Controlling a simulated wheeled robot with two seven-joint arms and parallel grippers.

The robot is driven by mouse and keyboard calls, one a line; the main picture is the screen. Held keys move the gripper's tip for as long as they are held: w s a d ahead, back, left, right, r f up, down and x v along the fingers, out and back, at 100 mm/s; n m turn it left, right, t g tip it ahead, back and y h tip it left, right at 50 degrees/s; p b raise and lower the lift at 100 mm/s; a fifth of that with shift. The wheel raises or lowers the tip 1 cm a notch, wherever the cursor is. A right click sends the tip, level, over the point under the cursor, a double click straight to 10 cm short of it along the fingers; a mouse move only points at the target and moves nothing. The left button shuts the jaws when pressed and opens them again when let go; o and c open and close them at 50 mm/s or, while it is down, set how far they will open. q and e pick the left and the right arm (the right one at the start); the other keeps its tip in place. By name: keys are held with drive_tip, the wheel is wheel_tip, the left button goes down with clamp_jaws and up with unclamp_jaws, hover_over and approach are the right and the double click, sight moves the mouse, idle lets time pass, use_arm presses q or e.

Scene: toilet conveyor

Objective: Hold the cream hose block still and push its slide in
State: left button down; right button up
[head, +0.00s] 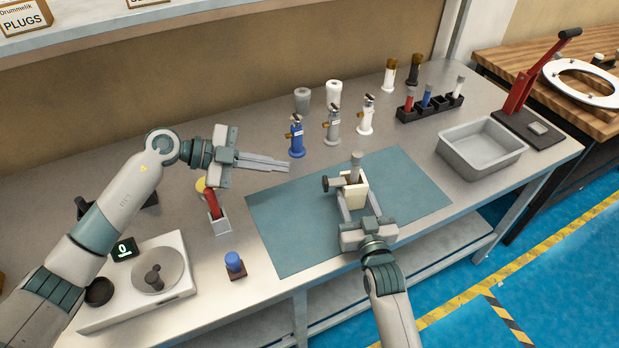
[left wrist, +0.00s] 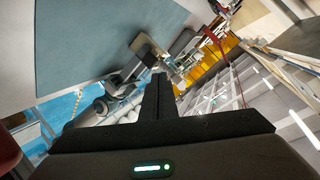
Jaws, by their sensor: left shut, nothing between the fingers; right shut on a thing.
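The cream hose block (head: 352,193) stands on the teal mat (head: 290,228) in the head view. A grey cylindrical piece (head: 356,165) stands up from its top. A dark-ended slide (head: 330,183) sticks out of its left side. My right gripper (head: 355,208) is shut on the block from the front, one finger on each side. My left gripper (head: 286,165) is shut and empty, held to the left of the block with its fingers pointing right, apart from the slide. In the left wrist view its closed fingers (left wrist: 156,100) show; the block is hard to make out there.
Blue, grey and white valves (head: 332,127) stand behind the mat. A black rack (head: 430,108) and a grey tray (head: 481,147) are at the right. A red-handled part (head: 213,208), a blue-topped piece (head: 234,264) and a scale (head: 155,276) are at the left.

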sight(323, 182)
use_arm(q)
drive_tip(key=m, duration=0.3)
drive_tip(key=s+m+y, duration=0.1)
drive_tip(key=m, duration=0.2)
drive_tip(key=a+m, duration=0.1)
drive_tip(key=m, duration=0.3)
drive_tip(key=shift+s+a+r, duration=0.1)
drive_tip(key=shift+s+r, duration=0.05)
drive_tip(key=shift+r, duration=0.1)
drive_tip(key=x, duration=1)
drive_tip(key=shift+a+f, duration=0.1)
drive_tip(key=shift+f, duration=0.1)
